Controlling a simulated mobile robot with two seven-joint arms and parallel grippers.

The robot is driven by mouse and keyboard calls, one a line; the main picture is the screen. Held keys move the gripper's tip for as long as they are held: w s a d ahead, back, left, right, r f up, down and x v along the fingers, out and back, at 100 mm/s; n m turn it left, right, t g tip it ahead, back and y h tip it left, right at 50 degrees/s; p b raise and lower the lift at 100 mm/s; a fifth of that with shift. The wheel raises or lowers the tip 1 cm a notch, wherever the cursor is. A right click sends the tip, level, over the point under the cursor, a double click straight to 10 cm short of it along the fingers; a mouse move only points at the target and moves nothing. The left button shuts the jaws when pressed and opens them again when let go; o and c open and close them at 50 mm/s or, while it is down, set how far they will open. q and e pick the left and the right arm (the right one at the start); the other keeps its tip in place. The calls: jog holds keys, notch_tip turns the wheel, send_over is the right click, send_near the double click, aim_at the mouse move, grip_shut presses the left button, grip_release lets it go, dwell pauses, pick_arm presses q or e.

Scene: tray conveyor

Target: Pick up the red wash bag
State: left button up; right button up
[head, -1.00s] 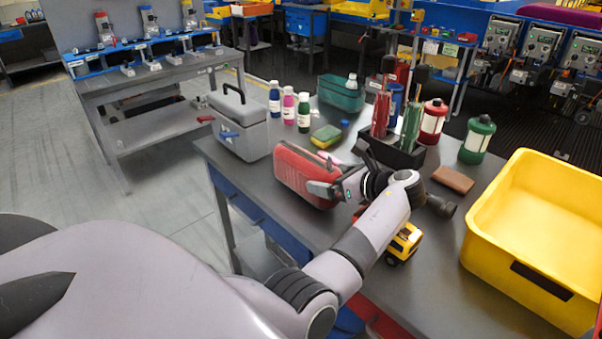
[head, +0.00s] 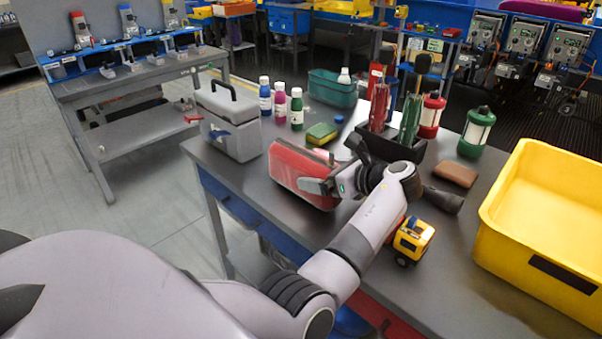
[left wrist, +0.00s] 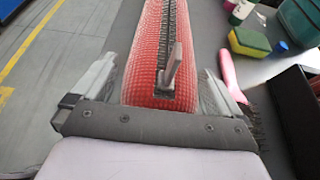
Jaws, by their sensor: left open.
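The red wash bag (head: 297,168) stands upright on the dark table, near its left edge, in the head view. In the left wrist view the bag (left wrist: 150,55) runs away from me, with its dark zip and grey puller along the top. My left gripper (head: 322,187) is at the near end of the bag. Its two fingers are open, one on each side of the bag, in the left wrist view (left wrist: 160,90). A gap shows beside the bag; I cannot tell whether either finger touches it. My right gripper is not in view.
A grey cool box (head: 228,120) stands behind the bag. Several bottles and a sponge (head: 321,133) are beyond it. A toy truck (head: 412,241) lies right of my arm, and a yellow crate (head: 545,205) fills the table's right side. A pink-handled brush (left wrist: 232,75) lies close to the right finger.

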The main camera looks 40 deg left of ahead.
pick_arm(q)
jog(key=c, duration=1)
jog(key=shift+r, duration=0.1)
jog(key=shift+c, duration=0.7)
jog(key=shift+r, duration=0.1)
